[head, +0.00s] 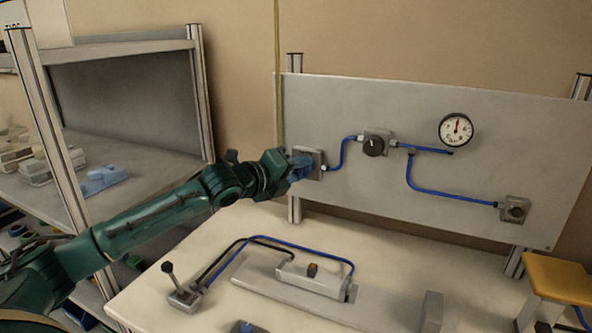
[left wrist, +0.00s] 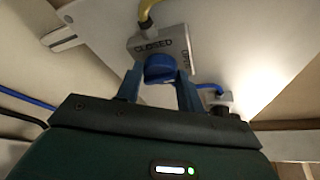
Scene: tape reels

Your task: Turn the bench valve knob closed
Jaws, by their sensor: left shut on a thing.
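The bench valve is a grey box (head: 317,160) at the left end of the upright grey panel. In the left wrist view its body (left wrist: 176,43) carries the words CLOSED and, turned sideways, OPEN. Its round blue knob (left wrist: 159,68) sits between the two blue fingers of my left gripper (left wrist: 159,88). In the head view my left gripper (head: 298,168) reaches the valve from the left and is shut on the knob, which its fingers largely hide. I cannot tell exactly where the knob points. My right gripper is in neither view.
The panel (head: 340,108) also bears a dark dial (head: 374,145), a gauge (head: 456,130) with its red needle near upright, and blue tubing. A lever (head: 180,285) and a long grey fixture (head: 315,279) stand on the bench below my arm. A shelf (head: 130,160) is at left.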

